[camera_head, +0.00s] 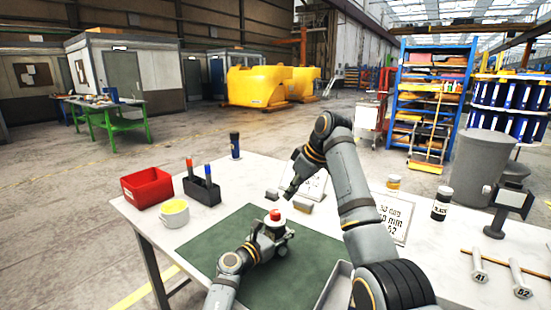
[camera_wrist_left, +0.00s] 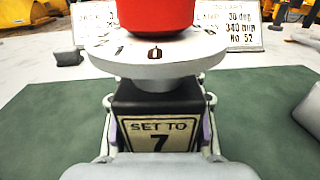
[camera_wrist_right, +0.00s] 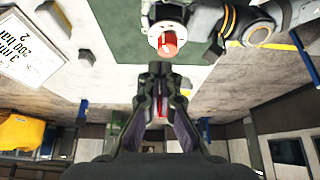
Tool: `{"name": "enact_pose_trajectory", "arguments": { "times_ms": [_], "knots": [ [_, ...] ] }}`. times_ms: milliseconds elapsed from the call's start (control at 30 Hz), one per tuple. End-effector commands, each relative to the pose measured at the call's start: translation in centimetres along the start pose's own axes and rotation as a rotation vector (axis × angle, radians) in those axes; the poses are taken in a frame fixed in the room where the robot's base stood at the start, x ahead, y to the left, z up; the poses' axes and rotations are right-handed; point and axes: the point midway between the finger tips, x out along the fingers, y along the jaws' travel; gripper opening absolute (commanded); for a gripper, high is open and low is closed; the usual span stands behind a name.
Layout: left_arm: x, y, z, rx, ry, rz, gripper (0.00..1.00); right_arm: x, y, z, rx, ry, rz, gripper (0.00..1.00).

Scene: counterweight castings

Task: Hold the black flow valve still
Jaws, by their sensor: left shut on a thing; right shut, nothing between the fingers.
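The black flow valve (camera_head: 274,232) stands on the green mat (camera_head: 222,243). In the left wrist view its black body (camera_wrist_left: 158,103) carries a label reading "SET TO 7". On top are a white numbered dial (camera_wrist_left: 150,58) with a 0 facing me and a red knob (camera_wrist_left: 155,22). My left gripper (camera_head: 272,238) is shut on the valve's body, one finger on each side in the left wrist view (camera_wrist_left: 158,130). My right gripper (camera_head: 290,194) is shut and empty, above and behind the valve. In the right wrist view its fingertips (camera_wrist_right: 158,68) are apart from the red knob (camera_wrist_right: 168,44).
Printed cards (camera_head: 392,215), small jars (camera_head: 441,204) and bolt-like parts (camera_head: 478,264) lie at the right. My right arm crosses above the table.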

Motion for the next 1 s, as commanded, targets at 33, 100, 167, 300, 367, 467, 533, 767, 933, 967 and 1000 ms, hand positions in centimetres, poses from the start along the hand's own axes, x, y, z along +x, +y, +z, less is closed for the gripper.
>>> {"name": "enact_pose_trajectory", "arguments": {
  "times_ms": [33, 100, 167, 300, 367, 467, 533, 767, 933, 967, 1000],
  "knots": [
    [0.0, 0.0, 0.0, -0.001, 0.0, 0.0, 0.0, 0.0, 0.0, 0.0, 0.0, 0.0, 0.0, 0.0],
    [0.0, 0.0, 0.0, -0.001, 0.0, 0.0, 0.0, 0.0, 0.0, 0.0, 0.0, 0.0, 0.0, 0.0],
    [0.0, 0.0, 0.0, -0.001, 0.0, 0.0, 0.0, -0.1, -0.3, -0.1, -0.001, 0.001, 0.0, 0.0],
    [0.0, 0.0, 0.0, -0.001, 0.0, 0.0, 0.0, -0.8, -2.1, -0.7, -0.002, 0.001, -0.002, 0.0],
    [0.0, 0.0, 0.0, -0.001, 0.0, 0.0, 0.0, -0.8, -2.1, -0.6, 0.0, -0.001, -0.001, 0.0],
    [0.0, 0.0, 0.0, -0.001, 0.0, 0.0, 0.0, -0.4, -2.1, -0.4, 0.001, -0.002, -0.002, 0.0],
    [0.0, 0.0, 0.0, -0.001, 0.0, 0.0, 0.0, 0.2, -2.0, -0.1, 0.001, -0.002, -0.002, 0.0],
    [0.0, 0.0, 0.0, -0.001, 0.0, 0.0, 0.0, 3.1, -2.1, 1.5, 0.001, -0.002, -0.003, 0.0],
    [0.0, 0.0, 0.0, 0.0, 0.0, 0.0, 0.0, 4.8, -2.0, 2.4, 0.001, -0.001, -0.001, 0.0],
    [0.0, 0.0, 0.0, 0.0, 0.0, 0.0, 0.0, 4.9, -2.0, 2.5, 0.0, -0.001, -0.001, 0.0],
    [0.0, 0.0, 0.0, 0.0, 0.0, 0.0, 0.0, 5.1, -2.0, 2.6, 0.0, -0.001, -0.001, 0.0]
  ]
}}
